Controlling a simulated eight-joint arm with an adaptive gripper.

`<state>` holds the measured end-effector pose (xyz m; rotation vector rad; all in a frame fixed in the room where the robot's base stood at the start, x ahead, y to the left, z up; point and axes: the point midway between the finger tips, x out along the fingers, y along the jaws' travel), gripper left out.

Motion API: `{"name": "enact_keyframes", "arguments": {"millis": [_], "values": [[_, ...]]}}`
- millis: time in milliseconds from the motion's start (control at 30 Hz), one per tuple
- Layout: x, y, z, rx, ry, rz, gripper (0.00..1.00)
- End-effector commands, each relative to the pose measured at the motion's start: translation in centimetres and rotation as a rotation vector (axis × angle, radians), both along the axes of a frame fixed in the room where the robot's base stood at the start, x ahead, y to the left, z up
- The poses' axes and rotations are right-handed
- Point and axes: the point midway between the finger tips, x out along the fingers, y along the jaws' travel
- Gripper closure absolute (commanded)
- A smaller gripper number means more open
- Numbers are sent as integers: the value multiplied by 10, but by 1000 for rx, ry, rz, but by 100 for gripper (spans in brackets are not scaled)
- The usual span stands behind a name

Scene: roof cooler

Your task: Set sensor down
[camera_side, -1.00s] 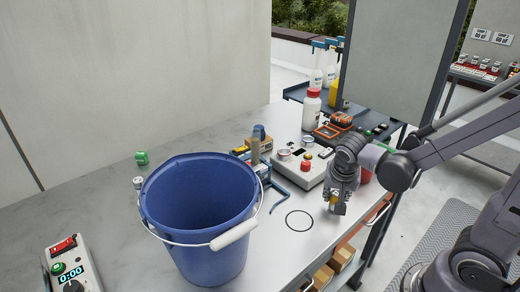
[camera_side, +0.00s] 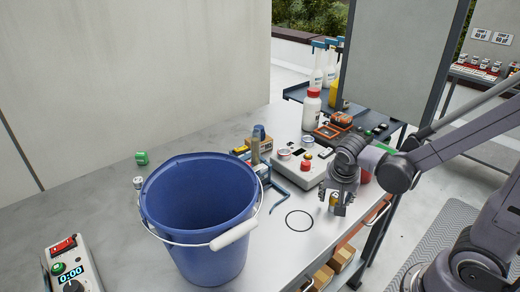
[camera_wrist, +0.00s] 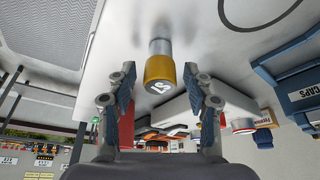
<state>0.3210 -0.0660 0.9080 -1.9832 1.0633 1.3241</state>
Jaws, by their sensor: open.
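The sensor (camera_wrist: 160,72), a small cylinder with a yellow numbered cap and a silver body, stands on the pale bench top (camera_side: 262,262). In the side view the sensor (camera_side: 334,200) shows only in part, between the fingers. My gripper (camera_side: 337,207) is open around it. In the wrist view a gap shows between the sensor and each finger of my gripper (camera_wrist: 159,76). A black ring outline (camera_side: 299,212) lies on the bench to the left of the sensor in the side view; the sensor is outside it.
A big blue bucket (camera_side: 205,245) with a wire handle stands left of the ring. A grey box with a red button (camera_side: 306,166) is close behind my gripper. A blue-handled tool (camera_side: 276,187), a white bottle with a red cap (camera_side: 311,112) and the bench's right edge are nearby.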

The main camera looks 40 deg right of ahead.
Motion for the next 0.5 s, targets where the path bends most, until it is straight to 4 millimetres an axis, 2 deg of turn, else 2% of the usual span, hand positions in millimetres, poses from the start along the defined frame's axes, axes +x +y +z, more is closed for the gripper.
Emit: {"name": "enact_keyframes", "arguments": {"millis": [500], "values": [[-11,17,49,0,1,2,48]]}}
